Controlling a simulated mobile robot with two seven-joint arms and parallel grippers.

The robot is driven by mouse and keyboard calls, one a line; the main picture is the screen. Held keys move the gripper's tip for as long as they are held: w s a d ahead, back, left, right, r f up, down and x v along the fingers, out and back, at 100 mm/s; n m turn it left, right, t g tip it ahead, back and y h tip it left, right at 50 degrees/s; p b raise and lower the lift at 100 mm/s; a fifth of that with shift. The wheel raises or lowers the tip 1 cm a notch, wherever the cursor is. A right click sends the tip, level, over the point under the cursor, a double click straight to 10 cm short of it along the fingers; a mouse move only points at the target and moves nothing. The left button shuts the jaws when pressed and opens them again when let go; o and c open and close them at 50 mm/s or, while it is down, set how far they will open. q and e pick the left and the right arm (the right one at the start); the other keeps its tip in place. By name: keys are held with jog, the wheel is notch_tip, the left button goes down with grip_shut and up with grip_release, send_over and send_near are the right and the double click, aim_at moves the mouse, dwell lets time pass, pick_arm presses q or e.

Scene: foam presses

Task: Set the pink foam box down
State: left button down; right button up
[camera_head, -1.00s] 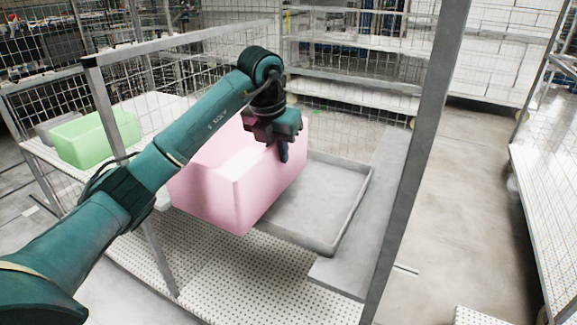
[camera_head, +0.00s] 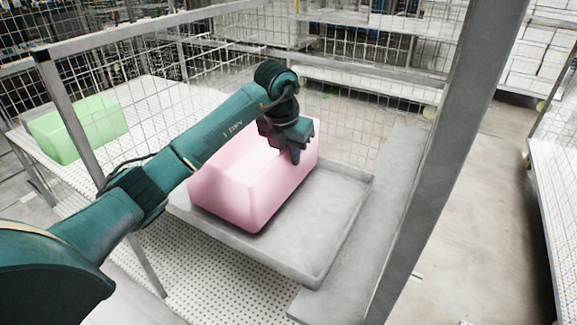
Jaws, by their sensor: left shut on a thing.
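The pink foam box (camera_head: 250,190) is in the middle of the view, over the left part of a shallow grey tray (camera_head: 325,262). Its lower edge looks very close to the tray floor; I cannot tell for sure whether it touches. My left gripper (camera_head: 296,157) is shut on the box's right-hand wall near its top, with the arm reaching in from the left and hiding part of the box. My right gripper is not in view.
A grey post (camera_head: 440,170) stands right of the tray, and a frame post (camera_head: 85,130) stands at left. A green foam box (camera_head: 75,130) sits on the white table at left. Wire mesh closes the back. The tray's right part is empty.

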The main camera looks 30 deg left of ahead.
aim_at(290, 165)
pick_arm(q)
notch_tip(290, 165, down, 4)
jog(key=shift+r, duration=0.2)
jog(key=c, duration=1.4)
grip_release()
jog(key=v, duration=1.2)
jog(key=shift+w+r, duration=0.1)
